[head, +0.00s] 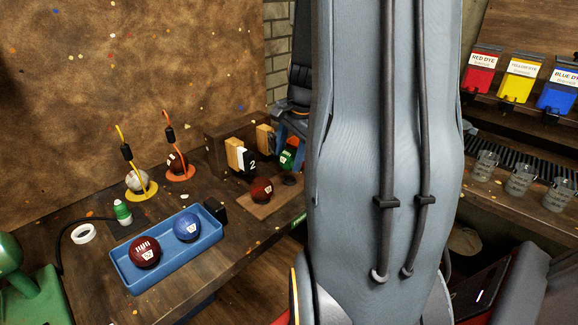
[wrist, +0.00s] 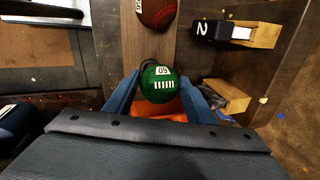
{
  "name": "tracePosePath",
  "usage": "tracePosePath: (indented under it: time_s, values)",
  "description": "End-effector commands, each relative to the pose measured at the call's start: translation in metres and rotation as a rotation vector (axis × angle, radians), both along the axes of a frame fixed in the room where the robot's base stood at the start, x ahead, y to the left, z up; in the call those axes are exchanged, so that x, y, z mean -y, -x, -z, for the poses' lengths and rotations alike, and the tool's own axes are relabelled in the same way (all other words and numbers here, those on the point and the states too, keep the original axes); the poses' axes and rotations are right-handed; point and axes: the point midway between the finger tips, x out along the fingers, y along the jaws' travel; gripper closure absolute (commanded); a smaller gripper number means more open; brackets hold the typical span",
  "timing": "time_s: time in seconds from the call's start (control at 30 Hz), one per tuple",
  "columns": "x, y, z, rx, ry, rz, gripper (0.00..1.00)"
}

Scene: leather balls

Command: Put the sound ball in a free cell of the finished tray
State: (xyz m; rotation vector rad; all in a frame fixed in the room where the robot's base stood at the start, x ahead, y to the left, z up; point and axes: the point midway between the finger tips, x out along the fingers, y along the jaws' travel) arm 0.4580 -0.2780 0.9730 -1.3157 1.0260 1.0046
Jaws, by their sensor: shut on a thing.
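A green ball (wrist: 158,88) with a white number label and white stitch marks is between the blue fingers of my gripper (wrist: 160,80) in the wrist view. My gripper is shut on it. The green ball (head: 287,158) also shows in the head view, at the far end of a brown wooden board (head: 275,204). A dark red ball (head: 261,190) sits on that board, beside a dark round hollow (head: 292,179). A blue tray (head: 178,266) holds a dark red ball (head: 145,251) and a blue ball (head: 187,227). No label shows which is the finished tray.
Wooden blocks and a black "2" marker (head: 251,164) stand behind the board. My arm hides much of the head view.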

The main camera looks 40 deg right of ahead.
Motion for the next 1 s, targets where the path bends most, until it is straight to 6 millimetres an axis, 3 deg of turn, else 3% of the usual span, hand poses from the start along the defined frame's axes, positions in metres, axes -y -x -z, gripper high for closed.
tracePosePath:
  time_s: [0.33, 0.67, 0.7, 0.77, 0.8, 1.0]
  values:
    - [0.001, 0.001, 0.037, -0.001, -0.001, 0.004, 0.75]
    - [0.002, 0.001, 0.040, 0.001, 0.001, 0.005, 0.75]
    - [0.002, 0.001, 0.040, 0.001, 0.001, 0.005, 0.45]
    - [0.002, 0.001, 0.040, 0.001, 0.001, 0.005, 0.35]
    - [0.002, 0.001, 0.040, 0.001, 0.001, 0.005, 0.31]
    - [0.002, 0.001, 0.040, 0.001, 0.001, 0.005, 0.31]
